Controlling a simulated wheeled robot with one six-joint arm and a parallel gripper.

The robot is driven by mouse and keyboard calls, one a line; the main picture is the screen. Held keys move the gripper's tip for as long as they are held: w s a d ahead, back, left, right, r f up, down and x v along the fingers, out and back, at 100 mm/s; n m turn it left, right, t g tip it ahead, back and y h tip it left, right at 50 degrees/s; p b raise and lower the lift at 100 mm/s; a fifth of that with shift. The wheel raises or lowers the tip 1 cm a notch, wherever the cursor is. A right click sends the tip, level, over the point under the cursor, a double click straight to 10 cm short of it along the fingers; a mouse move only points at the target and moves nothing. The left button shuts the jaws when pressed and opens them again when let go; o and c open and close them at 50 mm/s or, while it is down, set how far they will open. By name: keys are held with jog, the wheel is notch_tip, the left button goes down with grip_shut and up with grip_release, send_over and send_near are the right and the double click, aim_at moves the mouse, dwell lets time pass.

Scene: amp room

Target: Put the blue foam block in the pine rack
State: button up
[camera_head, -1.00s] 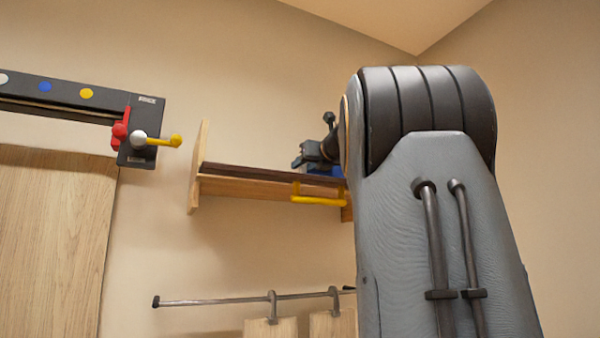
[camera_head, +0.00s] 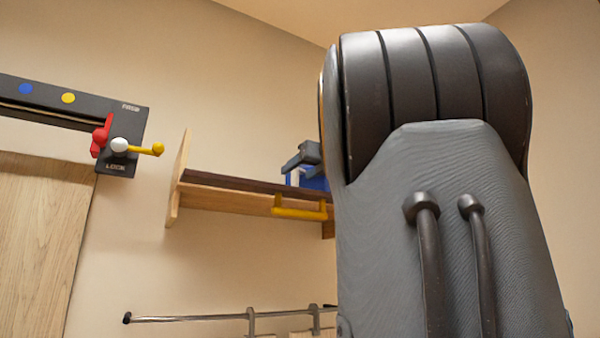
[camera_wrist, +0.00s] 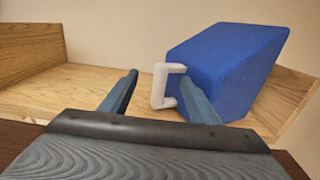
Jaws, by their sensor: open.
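The pine rack (camera_head: 232,197) is a wooden shelf on the wall with a dark strip along its front edge and a raised left end. The blue foam block (camera_head: 318,182) shows above its right part, partly behind my arm. In the wrist view the block (camera_wrist: 225,65) looks tilted over the rack's pale wooden floor (camera_wrist: 60,88); its underside contact is hidden. A white handle (camera_wrist: 158,86) juts from its left side. My gripper (camera_wrist: 165,92) is open, with the handle between its fingers. The right finger overlaps the block's lower left; I cannot tell whether they touch.
A yellow handle (camera_head: 299,213) is on the rack's front. A dark rail (camera_head: 60,112) with red and yellow levers is at left above a wooden panel (camera_head: 40,250). A hanging bar (camera_head: 190,318) runs below the rack. Bare wall separates rack and panel.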

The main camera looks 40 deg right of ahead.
jog(key=o, duration=1)
jog(key=shift+s, duration=0.1)
jog(key=shift+b+v, duration=1.3)
jog(key=shift+v, duration=2.5)
jog(key=shift+f, duration=0.1)
